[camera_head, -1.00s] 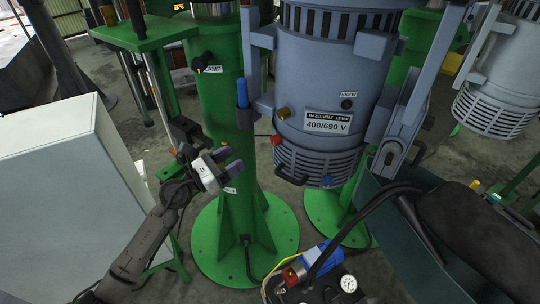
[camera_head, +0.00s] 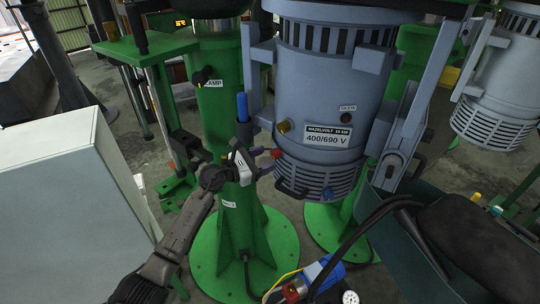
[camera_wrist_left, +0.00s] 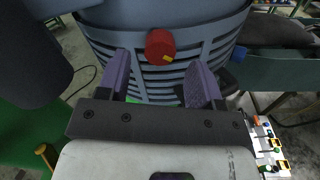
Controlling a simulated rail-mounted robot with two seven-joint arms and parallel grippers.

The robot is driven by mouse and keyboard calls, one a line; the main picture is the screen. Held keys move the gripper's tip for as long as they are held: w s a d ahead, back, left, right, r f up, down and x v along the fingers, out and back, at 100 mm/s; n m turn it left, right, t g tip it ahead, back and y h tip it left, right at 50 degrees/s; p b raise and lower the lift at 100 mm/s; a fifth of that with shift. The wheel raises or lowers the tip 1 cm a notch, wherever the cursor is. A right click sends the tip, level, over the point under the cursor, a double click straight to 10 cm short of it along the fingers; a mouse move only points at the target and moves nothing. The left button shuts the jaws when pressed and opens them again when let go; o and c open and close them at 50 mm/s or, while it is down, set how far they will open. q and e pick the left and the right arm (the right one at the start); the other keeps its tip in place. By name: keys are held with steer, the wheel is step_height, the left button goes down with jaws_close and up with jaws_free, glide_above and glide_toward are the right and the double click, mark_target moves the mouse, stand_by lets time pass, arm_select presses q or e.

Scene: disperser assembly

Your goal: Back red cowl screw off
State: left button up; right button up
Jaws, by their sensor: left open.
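The red cowl screw (camera_head: 277,153) sticks out of the lower left side of the grey-blue motor (camera_head: 318,100), just above its slotted cowl (camera_head: 318,178). In the left wrist view the red screw (camera_wrist_left: 160,46) is a short red cylinder with a small yellow mark, ahead of my fingers. My left gripper (camera_head: 264,164) is at the motor's lower left, close to the red screw. In the left wrist view its two purple fingers (camera_wrist_left: 162,82) are apart with nothing between them, and the screw lies slightly beyond and above the gap. My right gripper is not in view.
A brass-coloured screw (camera_head: 284,126) and a blue screw (camera_head: 327,193) are on the same motor. A green column (camera_head: 215,120) stands just left. A pale cabinet (camera_head: 60,190) is at far left. A dark cable (camera_head: 350,240) crosses in front of a green tray (camera_head: 400,250) at right.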

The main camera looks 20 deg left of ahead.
arm_select(q)
steer(key=shift+x, duration=1.25)
steer(key=c, duration=0.9)
